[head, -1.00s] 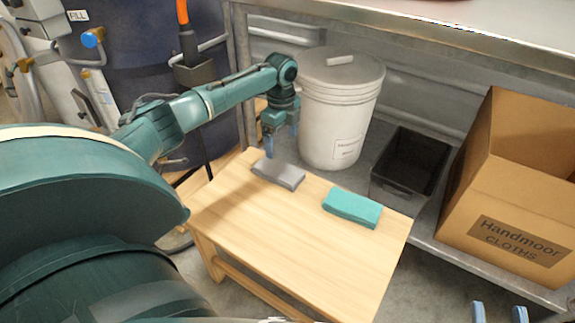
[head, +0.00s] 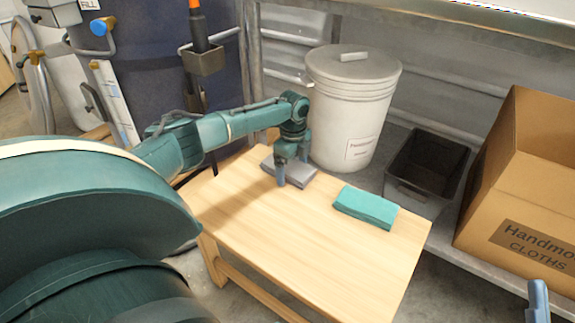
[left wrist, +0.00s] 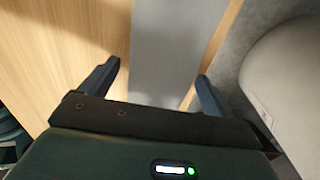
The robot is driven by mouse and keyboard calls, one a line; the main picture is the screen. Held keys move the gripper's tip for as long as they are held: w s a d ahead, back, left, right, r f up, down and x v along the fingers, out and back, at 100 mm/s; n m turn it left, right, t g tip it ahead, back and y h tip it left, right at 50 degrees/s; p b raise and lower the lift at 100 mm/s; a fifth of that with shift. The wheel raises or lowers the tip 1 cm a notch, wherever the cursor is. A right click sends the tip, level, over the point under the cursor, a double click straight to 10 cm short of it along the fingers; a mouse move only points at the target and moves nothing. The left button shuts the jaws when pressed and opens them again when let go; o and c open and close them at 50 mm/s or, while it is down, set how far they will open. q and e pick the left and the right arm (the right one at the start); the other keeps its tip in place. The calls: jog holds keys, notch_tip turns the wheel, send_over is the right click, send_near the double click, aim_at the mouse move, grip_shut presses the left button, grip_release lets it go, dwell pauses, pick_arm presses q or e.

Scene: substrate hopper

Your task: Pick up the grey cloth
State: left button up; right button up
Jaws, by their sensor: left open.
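The grey cloth (head: 316,178) is a folded flat block lying near the far edge of the wooden table. My left gripper (head: 293,168) is over it and partly hides it in the head view. In the left wrist view, the cloth (left wrist: 168,60) runs between the two spread fingers of my left gripper (left wrist: 155,85), one on each side. The jaws are open and not closed on it. How far the fingertips are above the table is hard to tell. A blue finger of my right gripper (head: 538,298) shows at the lower right edge of the head view.
A folded teal cloth (head: 366,207) lies to the right on the wooden table (head: 300,240). A white lidded bucket (head: 350,110) stands close behind the table. A black bin (head: 428,165) and a cardboard cloths box (head: 540,170) stand to the right. The table's front is clear.

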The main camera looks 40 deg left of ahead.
pick_arm(q)
jog(key=shift+f, duration=0.1)
jog(key=c, duration=1.1)
jog(key=shift+o, duration=0.2)
